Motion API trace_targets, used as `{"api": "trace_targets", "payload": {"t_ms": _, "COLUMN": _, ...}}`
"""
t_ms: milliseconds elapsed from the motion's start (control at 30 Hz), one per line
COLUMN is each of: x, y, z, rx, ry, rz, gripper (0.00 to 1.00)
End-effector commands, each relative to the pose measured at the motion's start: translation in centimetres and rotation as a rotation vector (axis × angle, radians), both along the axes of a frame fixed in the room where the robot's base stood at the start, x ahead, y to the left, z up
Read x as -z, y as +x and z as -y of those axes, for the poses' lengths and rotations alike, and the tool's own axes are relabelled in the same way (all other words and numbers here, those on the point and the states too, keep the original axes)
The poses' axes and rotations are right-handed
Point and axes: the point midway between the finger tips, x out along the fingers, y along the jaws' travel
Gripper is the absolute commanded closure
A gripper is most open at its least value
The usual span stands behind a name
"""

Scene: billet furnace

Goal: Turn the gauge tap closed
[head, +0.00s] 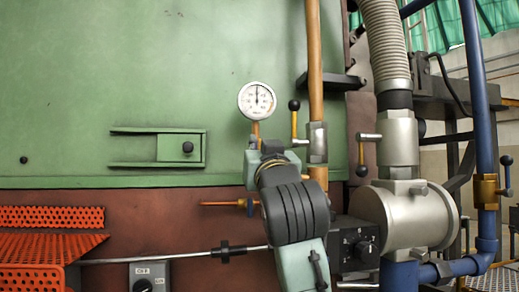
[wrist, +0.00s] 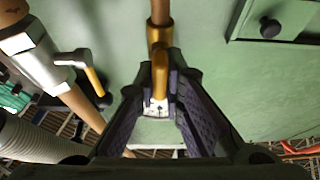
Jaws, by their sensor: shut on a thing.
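The round white pressure gauge (head: 257,101) stands on a short copper pipe against the green furnace wall in the head view. My gripper (head: 262,145) is just below it and hides the tap there. In the wrist view, which looks upside down, the gauge tap shows as a brass body (wrist: 158,35) on a copper pipe. Its yellow lever (wrist: 160,72) lies in line with the pipe. My gripper (wrist: 160,82) is shut on this lever, one finger on each side. Part of a white dial (wrist: 156,106) shows between the fingers.
A copper pipe (head: 315,60) with a silver valve (head: 317,143) and a black-knobbed yellow lever (head: 294,120) stands close right of my gripper. A green latch bracket (head: 150,148) is on the wall to the left. A black switch box (head: 352,243) is at lower right.

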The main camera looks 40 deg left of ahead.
Motion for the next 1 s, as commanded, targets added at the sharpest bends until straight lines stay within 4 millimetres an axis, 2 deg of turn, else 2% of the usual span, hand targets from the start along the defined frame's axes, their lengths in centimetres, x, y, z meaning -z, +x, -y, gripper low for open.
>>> {"api": "trace_targets", "payload": {"t_ms": 467, "x": 0.01, "y": -0.07, "z": -0.02, "rx": -0.002, "ry": 0.070, "rz": -0.080, "gripper": 1.00}}
{"api": "trace_targets", "payload": {"t_ms": 1000, "x": -0.06, "y": 0.06, "z": 0.11, "rx": -0.003, "ry": 0.381, "rz": -0.444, "gripper": 1.00}}
